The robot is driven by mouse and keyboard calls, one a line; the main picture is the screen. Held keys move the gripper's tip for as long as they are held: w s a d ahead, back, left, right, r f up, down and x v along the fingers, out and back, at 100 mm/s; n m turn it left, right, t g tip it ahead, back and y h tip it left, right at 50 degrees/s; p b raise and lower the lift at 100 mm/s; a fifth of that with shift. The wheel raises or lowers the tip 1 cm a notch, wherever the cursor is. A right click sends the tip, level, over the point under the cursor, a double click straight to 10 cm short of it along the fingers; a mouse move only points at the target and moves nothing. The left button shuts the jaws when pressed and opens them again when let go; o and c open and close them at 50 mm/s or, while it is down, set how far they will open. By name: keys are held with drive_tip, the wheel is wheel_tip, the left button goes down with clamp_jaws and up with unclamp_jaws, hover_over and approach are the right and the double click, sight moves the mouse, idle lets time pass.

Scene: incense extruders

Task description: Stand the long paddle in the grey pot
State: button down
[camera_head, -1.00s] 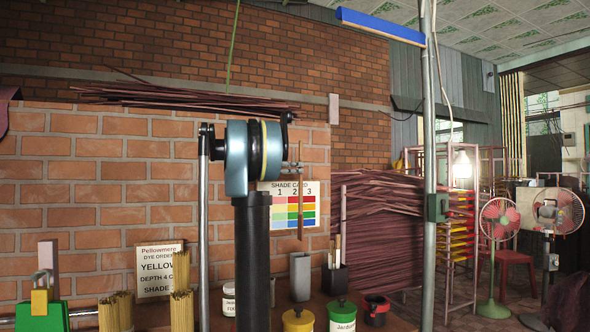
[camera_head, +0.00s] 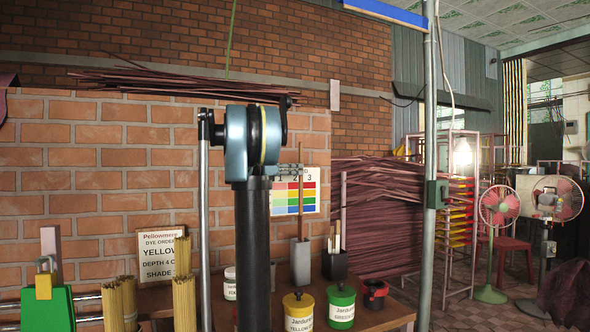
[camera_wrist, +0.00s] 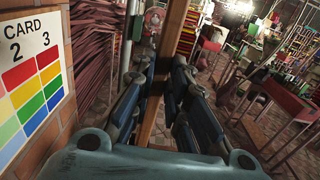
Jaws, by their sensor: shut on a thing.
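The long paddle (camera_head: 300,195) is a thin brown wooden strip, held upright in front of the shade card. My gripper (camera_head: 293,168) is mostly hidden behind my arm in the head view. In the wrist view its fingers (camera_wrist: 160,85) are closed on the paddle (camera_wrist: 170,50), one on each side. The grey pot (camera_head: 300,264) is a tall square holder on the table. The paddle's lower end meets the pot's mouth and appears to go inside; how deep it sits is hidden.
A black pot (camera_head: 335,265) with several short sticks stands close right of the grey pot. Yellow (camera_head: 299,312) and green (camera_head: 341,307) lidded jars and a dark red-rimmed cup (camera_head: 375,294) stand in front. The brick wall (camera_head: 100,160) rises behind.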

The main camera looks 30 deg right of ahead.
wheel_tip(320, 180, down, 10)
idle(1.3)
drive_tip(key=shift+f, duration=0.1)
drive_tip(key=c, duration=1.5)
unclamp_jaws()
drive_tip(key=a, duration=1.2)
drive_tip(key=shift+w, duration=0.4)
drive_tip(key=shift+f, duration=0.1)
